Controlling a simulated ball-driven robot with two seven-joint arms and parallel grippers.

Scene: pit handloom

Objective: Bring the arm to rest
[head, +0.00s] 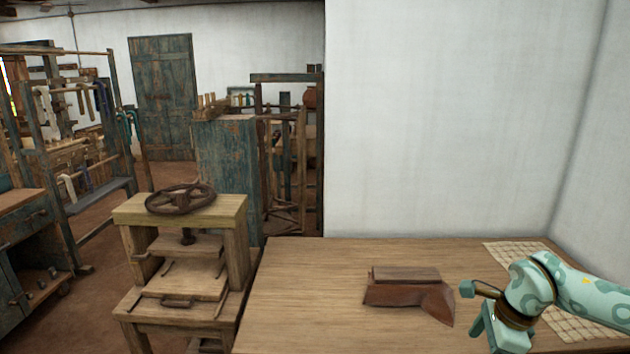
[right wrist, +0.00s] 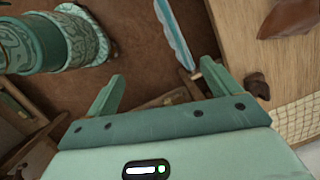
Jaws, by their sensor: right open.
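My right arm comes in from the right in the head view, over the right part of the wooden table (head: 300,285). My left gripper is in neither view.
A pale woven mat (head: 515,252) lies under my right arm on the table. A wooden press with a dark handwheel (head: 180,198) stands left of the table. White walls close off the back and right. The table's left part is clear.

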